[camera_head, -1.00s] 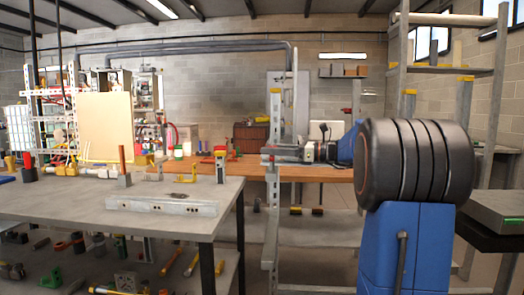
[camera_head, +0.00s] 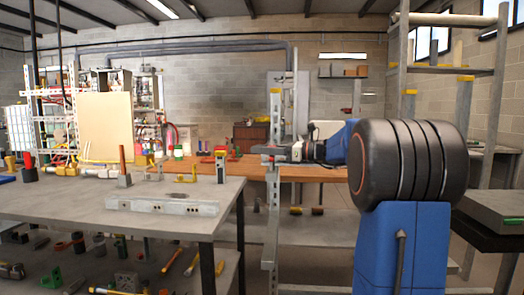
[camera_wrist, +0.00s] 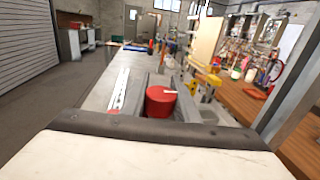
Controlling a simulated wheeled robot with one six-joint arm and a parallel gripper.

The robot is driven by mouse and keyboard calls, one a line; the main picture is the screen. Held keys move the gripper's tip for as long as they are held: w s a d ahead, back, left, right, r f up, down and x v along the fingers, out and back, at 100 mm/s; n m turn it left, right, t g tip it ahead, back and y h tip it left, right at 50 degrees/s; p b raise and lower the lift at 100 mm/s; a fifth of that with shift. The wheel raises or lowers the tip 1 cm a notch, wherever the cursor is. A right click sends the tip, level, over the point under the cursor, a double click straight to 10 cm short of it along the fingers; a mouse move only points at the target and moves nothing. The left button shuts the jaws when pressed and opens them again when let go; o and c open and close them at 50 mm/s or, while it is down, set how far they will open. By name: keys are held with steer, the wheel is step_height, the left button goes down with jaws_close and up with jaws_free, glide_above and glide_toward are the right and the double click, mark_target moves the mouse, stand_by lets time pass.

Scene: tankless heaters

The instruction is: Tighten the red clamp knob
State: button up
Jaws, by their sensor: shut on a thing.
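The red clamp knob (camera_wrist: 160,101) shows in the wrist view as a red cylinder just beyond the front edge of my gripper's body. My gripper (camera_wrist: 163,110) has a grey finger on either side of it and is shut on it. In the head view my gripper (camera_head: 267,153) reaches left from the blue arm, level, beside the upright grey post. The lower part of the knob is hidden by the gripper body in the wrist view.
A grey metal table (camera_head: 90,212) with a flat slotted bar (camera_head: 162,205) stands front left. The grey upright post (camera_head: 273,220) is close to my gripper. A wooden bench (camera_head: 315,173) runs behind.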

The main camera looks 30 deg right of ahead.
steer(key=shift+m+t+h, duration=0.3)
steer(key=shift+t, duration=0.1)
steer(key=shift+w+d+m+t+h, duration=0.2)
steer(key=shift+d+m+t+h, duration=0.45)
steer(key=shift+m+h, duration=1.1)
steer(key=shift+w+d+m+t+h, duration=0.2)
steer(key=shift+m+t+h, duration=0.85)
steer(key=shift+h, duration=1.25)
steer(key=shift+w+d+m+t+h, duration=0.15)
steer(key=shift+d+m+t+h, duration=0.5)
steer(key=shift+m+h, duration=1.15)
steer(key=shift+a+h, duration=0.15)
steer(key=shift+h, duration=0.3)
steer(key=o, duration=1.1)
steer(key=shift+c, duration=0.2)
steer(key=shift+s, duration=0.15)
steer(key=s, duration=1.7)
